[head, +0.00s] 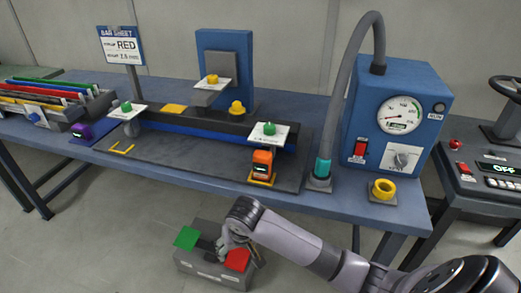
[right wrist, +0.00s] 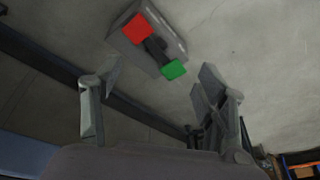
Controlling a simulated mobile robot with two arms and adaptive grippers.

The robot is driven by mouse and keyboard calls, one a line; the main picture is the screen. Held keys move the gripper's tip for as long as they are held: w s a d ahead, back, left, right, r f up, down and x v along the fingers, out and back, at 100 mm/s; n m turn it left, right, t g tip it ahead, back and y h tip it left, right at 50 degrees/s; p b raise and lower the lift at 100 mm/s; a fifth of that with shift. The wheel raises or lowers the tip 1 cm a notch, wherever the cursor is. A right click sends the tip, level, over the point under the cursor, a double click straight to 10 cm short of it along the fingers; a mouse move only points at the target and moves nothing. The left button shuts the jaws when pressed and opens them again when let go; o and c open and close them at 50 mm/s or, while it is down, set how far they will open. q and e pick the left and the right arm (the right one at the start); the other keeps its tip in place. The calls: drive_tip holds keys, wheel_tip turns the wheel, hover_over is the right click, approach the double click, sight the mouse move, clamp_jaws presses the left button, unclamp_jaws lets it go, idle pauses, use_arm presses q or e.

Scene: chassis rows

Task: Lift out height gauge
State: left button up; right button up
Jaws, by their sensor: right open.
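I cannot tell for certain which thing is the height gauge. A small orange device with a dark display (head: 262,162) stands upright in a yellow-edged holder at the bench's front. A purple device (head: 81,131) sits at the left. My right gripper (head: 234,246) is in front of the bench, over a grey box with a green and a red pad. In the right wrist view its two fingers (right wrist: 158,86) are spread wide with nothing between them. The box (right wrist: 124,42) lies beyond the fingertips, with a dark part between its pads. My left gripper is out of view.
The blue bench (head: 345,204) carries a blue cabinet with a dial (head: 420,85), a grey hose (head: 330,110) and a yellow ring (head: 383,188). Colored bars (head: 45,92) lie in a rack at the left. A yellow-cornered spot (head: 121,148) on the dark plate is empty.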

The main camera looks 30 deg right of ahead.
drive_tip(key=w+d+r+m+h+p, duration=0.1)
drive_tip(key=w+d+r+p, duration=0.2)
drive_tip(key=r, duration=0.5)
drive_tip(key=w+d+r+m+h+p, duration=0.1)
drive_tip(key=w+d+r+m+p, duration=0.15)
drive_tip(key=r, duration=0.55)
drive_tip(key=m+h+p, duration=0.1)
drive_tip(key=m+p, duration=0.3)
drive_tip(key=p, duration=0.1)
approach(262, 155)
drive_tip(key=shift+g, duration=0.3)
drive_tip(key=x, duration=0.6)
drive_tip(key=p+x, duration=0.1)
drive_tip(key=x, duration=0.2)
drive_tip(key=shift+w+d+f, duration=0.1)
drive_tip(key=shift+w+d, duration=0.05)
drive_tip(key=shift+w, duration=0.15)
drive_tip(key=shift+p+x, duration=0.45)
drive_tip(key=shift+x, duration=2.35)
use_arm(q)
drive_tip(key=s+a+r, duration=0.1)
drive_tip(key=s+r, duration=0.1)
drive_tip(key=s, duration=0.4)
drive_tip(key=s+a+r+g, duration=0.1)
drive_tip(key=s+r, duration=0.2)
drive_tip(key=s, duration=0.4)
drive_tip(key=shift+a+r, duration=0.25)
use_arm(e)
drive_tip(key=shift+w, duration=0.15)
drive_tip(key=shift+c, duration=0.6)
